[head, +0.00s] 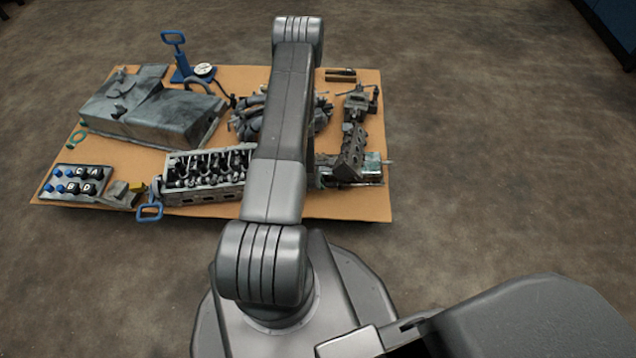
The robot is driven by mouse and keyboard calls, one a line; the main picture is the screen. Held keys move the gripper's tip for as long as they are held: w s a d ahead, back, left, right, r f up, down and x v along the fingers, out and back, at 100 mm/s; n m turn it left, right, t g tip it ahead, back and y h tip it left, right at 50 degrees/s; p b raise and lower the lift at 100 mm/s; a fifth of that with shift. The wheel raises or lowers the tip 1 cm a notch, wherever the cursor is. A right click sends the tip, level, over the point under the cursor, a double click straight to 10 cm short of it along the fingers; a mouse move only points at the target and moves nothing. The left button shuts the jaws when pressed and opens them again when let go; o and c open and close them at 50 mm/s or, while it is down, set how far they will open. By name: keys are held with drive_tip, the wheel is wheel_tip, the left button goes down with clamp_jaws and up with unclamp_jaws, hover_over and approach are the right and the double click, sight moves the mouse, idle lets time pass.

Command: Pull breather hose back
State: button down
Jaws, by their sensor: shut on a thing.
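A large grey cover-like housing (150,112) lies on the tan board at the left. A dark, short curved hose (198,85) arches at its right rear edge; I cannot tell for sure that it is the breather hose. My arm crosses the middle of the head view and hides part of the board. My gripper does not show; the arm's upper end is at the top of the picture and what lies behind it is hidden.
The tan board (220,210) also bears a blue-handled tool with a gauge (204,70), a dark tangled bundle (318,118), an open engine block (205,195), a labelled tray (78,183) and metal parts (355,140) at the right. The surrounding floor is clear.

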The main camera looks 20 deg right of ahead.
drive_tip(key=c, duration=1.7)
unclamp_jaws()
drive_tip(key=shift+s+d, duration=0.15)
drive_tip(key=shift+d, duration=0.1)
drive_tip(key=shift+r, duration=0.1)
drive_tip(key=p+v, duration=0.3)
drive_tip(key=v, duration=1)
drive_tip(key=shift+a+r+p, duration=0.2)
drive_tip(key=shift+r+p, duration=0.05)
drive_tip(key=shift+p, duration=0.1)
drive_tip(key=shift+f, duration=0.1)
drive_tip(key=b+x, duration=0.3)
drive_tip(key=x, duration=1.1)
drive_tip(key=shift+b, duration=0.4)
drive_tip(key=shift+w+a+r+p, duration=0.2)
drive_tip(key=shift+a+r+p, duration=0.15)
drive_tip(key=shift+p, duration=0.25)
drive_tip(key=shift+a+f, duration=0.15)
drive_tip(key=shift+a, duration=0.15)
